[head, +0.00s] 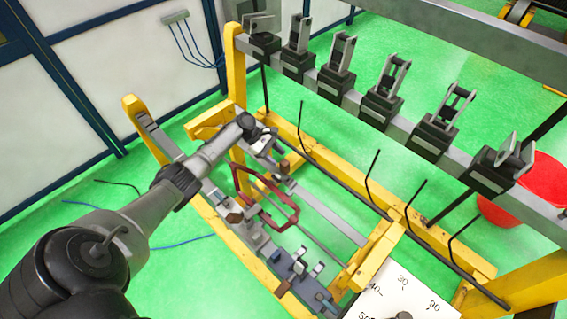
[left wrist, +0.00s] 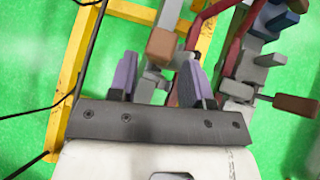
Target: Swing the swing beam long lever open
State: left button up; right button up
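My left gripper (head: 264,143) reaches down over the far end of the fixture in the head view. In the left wrist view its two purple-grey fingers (left wrist: 160,75) stand apart, with a clear gap between them. A lever with a brown block end (left wrist: 161,46) lies in line with that gap, just beyond the fingertips; I cannot tell whether they touch it. I cannot tell for sure which part is the swing beam long lever. A dark red frame (head: 289,207) lies beside the gripper and partly shows in the left wrist view (left wrist: 227,47). My right gripper is not in view.
A yellow frame (head: 375,258) surrounds the fixture. A grey rail (head: 407,127) with several black clamps runs above, at the right. Thin black hooked rods (head: 370,178) stick up near it. A brown-ended handle (left wrist: 296,104) sticks out right of the fingers. A white dial plate (head: 385,297) is in front.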

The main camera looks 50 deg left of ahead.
pick_arm(q)
jog(key=b+v, duration=0.1)
jog(key=v, duration=0.7)
jog(key=shift+a+r, duration=0.15)
jog(key=shift+r, duration=0.05)
dwell(0.4)
